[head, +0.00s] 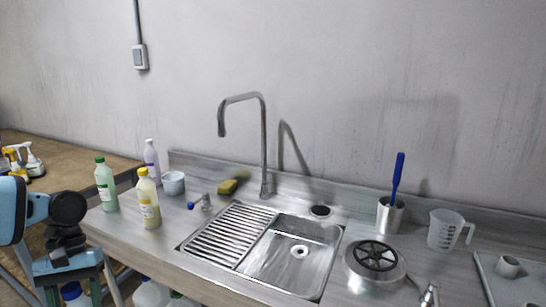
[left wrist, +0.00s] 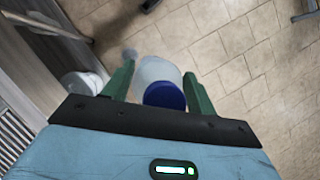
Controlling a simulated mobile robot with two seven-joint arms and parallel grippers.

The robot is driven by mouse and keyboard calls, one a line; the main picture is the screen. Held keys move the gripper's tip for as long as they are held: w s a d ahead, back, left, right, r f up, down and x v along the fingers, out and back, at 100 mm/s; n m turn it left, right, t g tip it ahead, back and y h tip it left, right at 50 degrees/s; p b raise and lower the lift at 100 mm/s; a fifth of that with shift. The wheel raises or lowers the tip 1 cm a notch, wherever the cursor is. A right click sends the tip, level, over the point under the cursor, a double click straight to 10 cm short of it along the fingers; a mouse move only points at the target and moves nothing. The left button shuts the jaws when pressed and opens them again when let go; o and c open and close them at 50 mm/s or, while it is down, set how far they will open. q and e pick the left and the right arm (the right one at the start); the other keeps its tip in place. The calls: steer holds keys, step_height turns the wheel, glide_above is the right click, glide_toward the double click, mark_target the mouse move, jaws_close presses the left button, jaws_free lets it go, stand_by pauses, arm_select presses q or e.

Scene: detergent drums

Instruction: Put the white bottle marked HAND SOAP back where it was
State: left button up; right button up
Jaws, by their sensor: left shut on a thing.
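My left gripper (head: 72,296) is low at the left, in front of the counter's left end. In the left wrist view its two green fingers (left wrist: 158,76) are shut on a white bottle (left wrist: 153,68) with a dark blue cap (left wrist: 165,95). The blue cap (head: 73,290) also shows between the fingers in the head view. The bottle's label is not visible, so I cannot read HAND SOAP on it. The bottle is over the tiled floor in the wrist view. My right gripper is not in view.
Green (head: 106,186), yellow (head: 149,200) and lilac (head: 152,160) bottles stand on the counter's left end by a small white tub (head: 173,184). White containers (head: 150,293) are below the counter. A wooden table (head: 75,160) is behind at left.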

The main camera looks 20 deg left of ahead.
arm_select(q)
steer(key=s+d+f, duration=0.2)
steer(key=d+f, duration=0.7)
steer(key=w+d+r+m+g+y, duration=0.1)
steer(key=w+d+m+y, duration=0.2)
steer(key=d, duration=0.7)
steer(key=w+d+r+m+g, duration=0.1)
steer(key=w+d+m, duration=0.35)
steer(key=d, duration=0.45)
steer(key=shift+r+t+p, duration=0.6)
steer(key=shift+r+p, duration=0.6)
steer(key=shift+r, duration=1.35)
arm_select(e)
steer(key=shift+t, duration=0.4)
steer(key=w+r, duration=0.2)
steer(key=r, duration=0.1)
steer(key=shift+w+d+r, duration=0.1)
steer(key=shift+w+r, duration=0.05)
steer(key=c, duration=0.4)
arm_select(q)
steer(key=w+x, duration=0.1)
steer(key=x, duration=1.2)
steer(key=shift+f, duration=0.5)
